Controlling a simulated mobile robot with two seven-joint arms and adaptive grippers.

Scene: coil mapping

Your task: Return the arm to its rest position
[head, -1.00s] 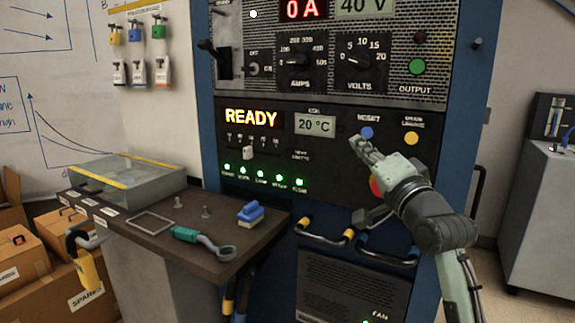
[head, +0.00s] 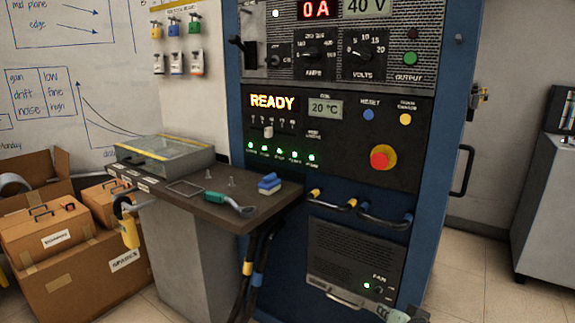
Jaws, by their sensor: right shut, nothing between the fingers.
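My right gripper (head: 386,312) shows only in part at the bottom edge of the head view, low in front of the cabinet and below the fan panel. It is shut and holds nothing. Most of the right arm is out of the frame. My left gripper is not in view. The blue power cabinet (head: 424,165) stands ahead, with a red emergency button (head: 381,158) on its front, fully uncovered. The right gripper is well below the button and apart from it.
Cardboard boxes (head: 85,275) are at left. Open floor (head: 470,275) lies at right.

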